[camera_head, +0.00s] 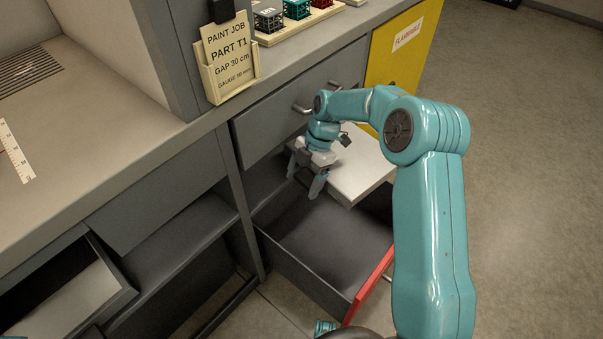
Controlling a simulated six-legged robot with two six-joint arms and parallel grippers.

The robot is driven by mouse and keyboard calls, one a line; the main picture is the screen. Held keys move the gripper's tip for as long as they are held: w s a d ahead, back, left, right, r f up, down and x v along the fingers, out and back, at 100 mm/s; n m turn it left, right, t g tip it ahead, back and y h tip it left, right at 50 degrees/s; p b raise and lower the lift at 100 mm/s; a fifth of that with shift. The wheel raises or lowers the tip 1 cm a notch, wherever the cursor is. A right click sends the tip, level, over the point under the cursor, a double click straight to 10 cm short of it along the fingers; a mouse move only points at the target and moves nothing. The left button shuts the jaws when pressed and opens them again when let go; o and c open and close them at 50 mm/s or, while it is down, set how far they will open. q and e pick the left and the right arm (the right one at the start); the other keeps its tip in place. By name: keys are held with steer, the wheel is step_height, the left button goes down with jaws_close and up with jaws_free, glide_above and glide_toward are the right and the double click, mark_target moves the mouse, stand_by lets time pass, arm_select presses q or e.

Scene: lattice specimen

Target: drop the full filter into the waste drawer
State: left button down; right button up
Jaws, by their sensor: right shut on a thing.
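A flat pale slab, which looks like the full filter (362,172), lies over the back right part of an open grey drawer with a red front, which looks like the waste drawer (374,283). My right gripper (305,184) is at the left edge of the slab, with its fingers pointing down, and is shut on it. The exact contact is partly hidden by the gripper. The slab is above the drawer floor, and the visible drawer floor is bare.
A grey drawer front with a handle (302,109) is just above my right gripper. A yellow flammable cabinet (405,56) stands to the right. Another open drawer (105,263) is at lower left. A job card (229,62) hangs by the counter, near several lattice cubes.

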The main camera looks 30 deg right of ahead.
step_height(320, 180, down, 6)
steer(key=b, duration=0.4)
